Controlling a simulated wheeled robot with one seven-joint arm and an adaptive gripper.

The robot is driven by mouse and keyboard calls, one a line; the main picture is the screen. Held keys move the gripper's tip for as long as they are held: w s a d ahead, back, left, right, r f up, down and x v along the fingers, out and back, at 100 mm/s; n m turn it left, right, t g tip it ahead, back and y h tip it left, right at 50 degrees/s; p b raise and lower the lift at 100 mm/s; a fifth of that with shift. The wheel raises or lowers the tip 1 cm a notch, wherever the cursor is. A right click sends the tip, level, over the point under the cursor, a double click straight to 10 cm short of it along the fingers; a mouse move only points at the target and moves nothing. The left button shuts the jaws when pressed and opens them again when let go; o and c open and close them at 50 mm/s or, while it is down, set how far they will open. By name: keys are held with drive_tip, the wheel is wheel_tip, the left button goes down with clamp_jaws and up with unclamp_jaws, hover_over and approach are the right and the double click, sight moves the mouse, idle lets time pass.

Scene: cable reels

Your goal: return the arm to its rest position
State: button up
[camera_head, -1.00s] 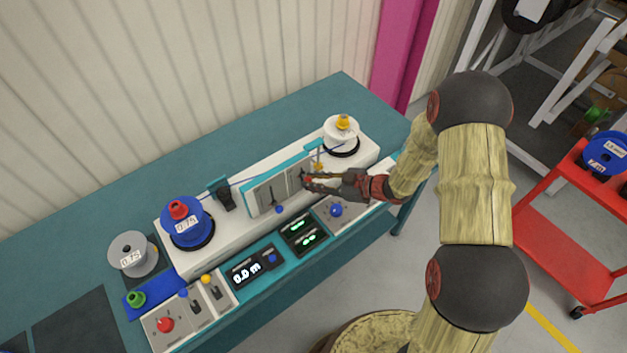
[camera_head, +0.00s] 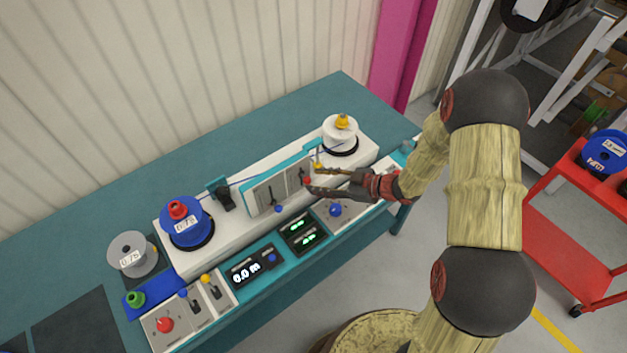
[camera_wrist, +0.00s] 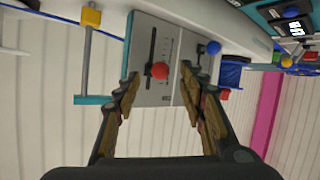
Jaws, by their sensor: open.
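My gripper (camera_head: 316,180) is open and empty in the head view, just right of the slotted lever panel (camera_head: 272,192) on the cable machine. In the wrist view the two fingers of my gripper (camera_wrist: 165,105) stand wide apart, with a red knob (camera_wrist: 159,71) on a slotted grey plate (camera_wrist: 150,55) seen between and beyond them. The red knob also shows in the head view (camera_head: 307,181), close to the fingertips. My arm reaches in from the right, over the bench's front edge. I cannot tell the exact gap between fingers and knob.
The machine on the teal bench (camera_head: 270,119) carries a blue reel (camera_head: 186,225) and a white reel (camera_head: 340,134), with a cable between them. A grey spool (camera_head: 132,254) stands at the left. A red cart (camera_head: 575,235) stands at the right. The bench behind the machine is clear.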

drive_tip(key=v, duration=0.9)
drive_tip(key=shift+d, duration=0.15)
drive_tip(key=shift+s, duration=0.1)
